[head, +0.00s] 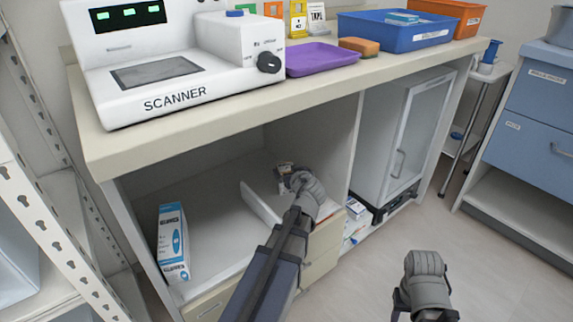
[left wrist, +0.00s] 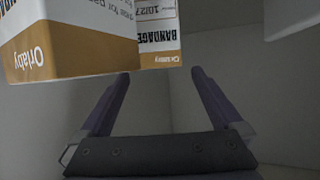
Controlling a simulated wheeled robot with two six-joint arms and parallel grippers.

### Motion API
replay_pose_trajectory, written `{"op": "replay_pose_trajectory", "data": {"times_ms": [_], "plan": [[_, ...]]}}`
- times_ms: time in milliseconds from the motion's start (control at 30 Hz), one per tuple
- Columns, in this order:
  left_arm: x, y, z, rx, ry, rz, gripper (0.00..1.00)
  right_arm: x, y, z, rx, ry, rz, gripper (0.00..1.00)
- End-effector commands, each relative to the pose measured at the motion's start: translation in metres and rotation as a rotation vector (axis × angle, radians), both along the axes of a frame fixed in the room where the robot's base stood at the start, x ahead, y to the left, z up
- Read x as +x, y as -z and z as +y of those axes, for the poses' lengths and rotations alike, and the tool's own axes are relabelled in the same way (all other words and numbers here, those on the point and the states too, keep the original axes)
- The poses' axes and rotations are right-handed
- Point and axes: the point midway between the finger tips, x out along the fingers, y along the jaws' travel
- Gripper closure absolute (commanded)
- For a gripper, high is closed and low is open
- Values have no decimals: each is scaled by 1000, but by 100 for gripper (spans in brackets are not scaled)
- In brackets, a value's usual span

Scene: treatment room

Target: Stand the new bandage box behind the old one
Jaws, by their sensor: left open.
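In the left wrist view a white bandage box with an ochre band (left wrist: 85,48) looms close in front of my left gripper (left wrist: 160,80). A second box lettered BANDAGE (left wrist: 158,38) shows just behind it. I cannot tell which is the old one or the new one. My left gripper is open, its fingers apart with nothing between them. In the head view the left gripper (head: 290,182) is inside the open cabinet, by small boxes (head: 285,168) that it partly hides. My right gripper (head: 424,270) hangs over the floor, its fingers not clearly visible.
A white and blue box (head: 172,243) stands at the cabinet's left. A low white divider (head: 260,203) is left of my left gripper. The countertop (head: 225,103) overhangs it, bearing a scanner (head: 175,70).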

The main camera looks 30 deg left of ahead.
Motion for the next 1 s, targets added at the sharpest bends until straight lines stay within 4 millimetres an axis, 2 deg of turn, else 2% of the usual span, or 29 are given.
{"op": "replay_pose_trajectory", "data": {"times_ms": [33, 100, 333, 1000], "plan": [[-11, -8, -8, 0, 1, 1, 0, 0, -8, 0, 0, 0, 0, 50], [-19, -13, -17, 1, 3, 1, 0, 0, -13, 0, 0, 0, 1, 50], [-37, -22, -36, 0, 1, 0, 0, 0, -23, 0, -1, 0, 2, 50], [-41, -24, -41, 0, -1, 0, 0, 0, -24, 0, -1, 0, 2, 50]]}}
